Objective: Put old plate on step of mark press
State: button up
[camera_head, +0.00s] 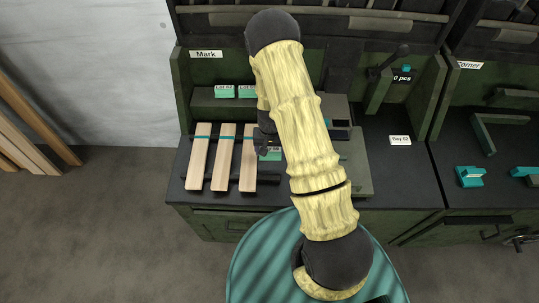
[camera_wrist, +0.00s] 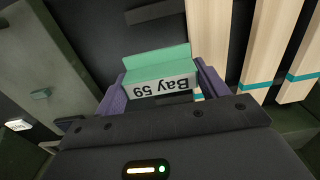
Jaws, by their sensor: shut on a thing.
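My gripper (camera_wrist: 162,85) is shut on a teal plate, which I take as the old plate (camera_wrist: 158,62). Its white face reads "Bay 59", upside down in the wrist view. In the head view my gripper (camera_head: 263,147) is beside the wooden slats, with a bit of the teal plate (camera_head: 270,155) showing below it. The mark press (camera_head: 355,165) seems to be the grey body right of the gripper, largely hidden behind my arm. Its grey side also fills the left of the wrist view (camera_wrist: 50,60). I cannot make out its step clearly.
Several pale wooden slats (camera_head: 198,158) with teal bands lie left of the gripper. Two teal plates (camera_head: 225,91) sit on the back ledge under the "Mark" sign (camera_head: 206,54). A white label (camera_head: 400,141) lies on the dark bench to the right.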

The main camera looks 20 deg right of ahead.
aim_at(270, 157)
jog(key=shift+f+p, duration=0.5)
jog(key=shift+f, duration=1.55)
jog(key=shift+f+b, duration=0.35)
jog(key=shift+f, duration=0.05)
jog(key=shift+f, duration=0.2)
jog(key=o, duration=1)
jog(key=shift+s, duration=0.15)
jog(key=shift+f, duration=0.1)
